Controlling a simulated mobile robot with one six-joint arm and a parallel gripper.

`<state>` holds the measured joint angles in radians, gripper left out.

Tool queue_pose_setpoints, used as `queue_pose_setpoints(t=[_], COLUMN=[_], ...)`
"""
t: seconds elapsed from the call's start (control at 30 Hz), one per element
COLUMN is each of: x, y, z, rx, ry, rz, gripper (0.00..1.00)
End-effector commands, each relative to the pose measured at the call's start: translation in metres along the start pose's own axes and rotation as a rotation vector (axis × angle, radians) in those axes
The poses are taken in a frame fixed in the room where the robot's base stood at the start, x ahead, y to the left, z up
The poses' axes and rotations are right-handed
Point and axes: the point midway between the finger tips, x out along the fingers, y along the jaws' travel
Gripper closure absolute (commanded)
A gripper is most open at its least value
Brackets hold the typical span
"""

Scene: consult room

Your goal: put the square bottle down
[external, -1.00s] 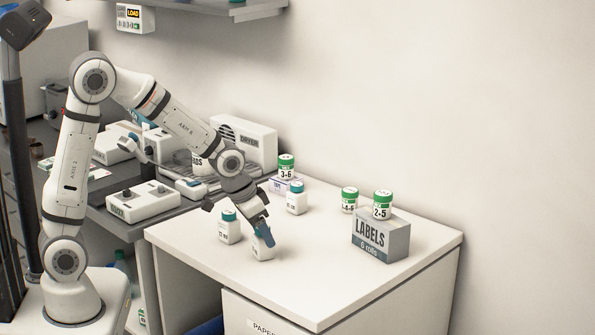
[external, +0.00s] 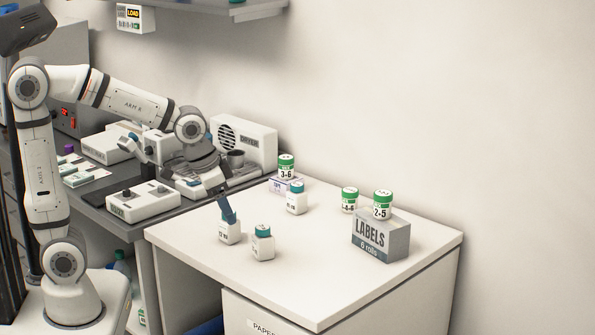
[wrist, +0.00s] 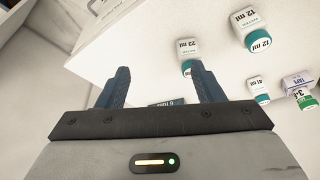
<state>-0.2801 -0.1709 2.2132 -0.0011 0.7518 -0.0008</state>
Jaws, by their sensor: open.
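The square bottle (external: 263,246), white with a teal cap, stands upright on the white desk near its front left. My gripper (external: 227,216) is open and empty, up and left of it, apart from it. In the external view a finger overlaps a similar white bottle (external: 229,237) and hides its cap; I cannot tell the gap there. In the wrist view my open jaws (wrist: 158,70) have nothing between them. The bottle that looks like the square one (wrist: 187,46) shows by the right fingertip, with the similar one (wrist: 251,32) to its right.
Another teal-capped bottle (external: 296,203) stands farther back, near a green-capped jar (external: 286,167) on a small box. A labels box (external: 381,238) carries a green-capped jar (external: 382,204), with another jar (external: 349,199) beside it. The desk's front right is clear.

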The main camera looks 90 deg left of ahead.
Motion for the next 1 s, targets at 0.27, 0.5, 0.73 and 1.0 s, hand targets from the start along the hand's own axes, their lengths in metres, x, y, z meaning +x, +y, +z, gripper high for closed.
queue_pose_setpoints(t=[0.27,0.5,0.73,1.0], x=[-0.026,-0.028,-0.028,-0.028], y=[0.061,0.068,0.068,0.068], z=[0.122,0.154,0.153,0.153], rx=[0.217,0.27,0.268,0.267], ry=[-0.087,-0.115,-0.115,-0.114], rz=[0.07,0.083,0.082,0.082], gripper=[0.39,0.39,0.39,0.39])
